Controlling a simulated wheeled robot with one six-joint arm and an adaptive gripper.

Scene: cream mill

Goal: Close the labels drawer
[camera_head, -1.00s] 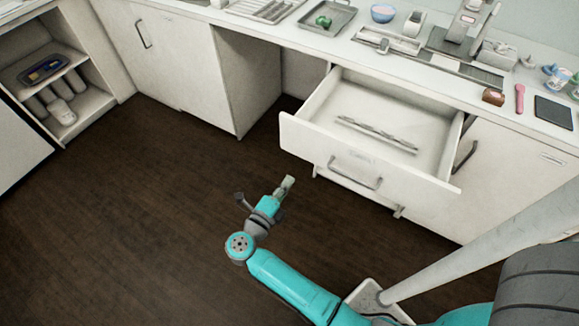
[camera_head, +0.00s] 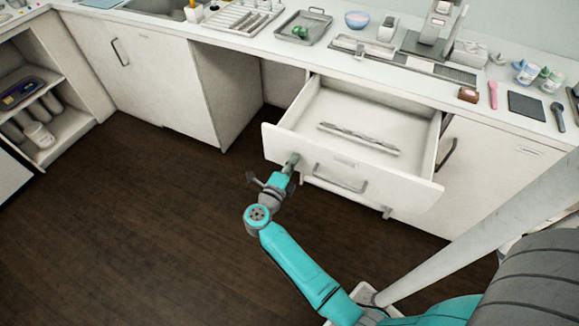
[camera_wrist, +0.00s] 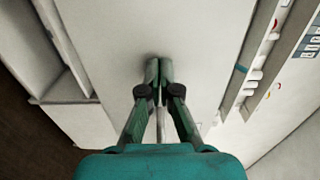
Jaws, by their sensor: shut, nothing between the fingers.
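The labels drawer (camera_head: 400,190) is pulled well out of the counter front, with a bar handle (camera_head: 340,180) and a small label on its white face. A long thin item (camera_head: 358,139) lies inside it. My gripper (camera_head: 292,160) is shut and empty, at the left part of the drawer front, left of the handle. In the wrist view the closed fingertips (camera_wrist: 159,64) are against or very close to a pale flat panel (camera_wrist: 150,25), with a dark shadow at the tips. I cannot tell for certain whether they touch it.
The worktop above carries a tray (camera_head: 283,38) with a green item, a bowl (camera_head: 357,19), a pink tool (camera_head: 493,94) and a dark flat pad (camera_head: 526,105). An open knee space is left of the drawer. The dark floor (camera_head: 130,220) is clear.

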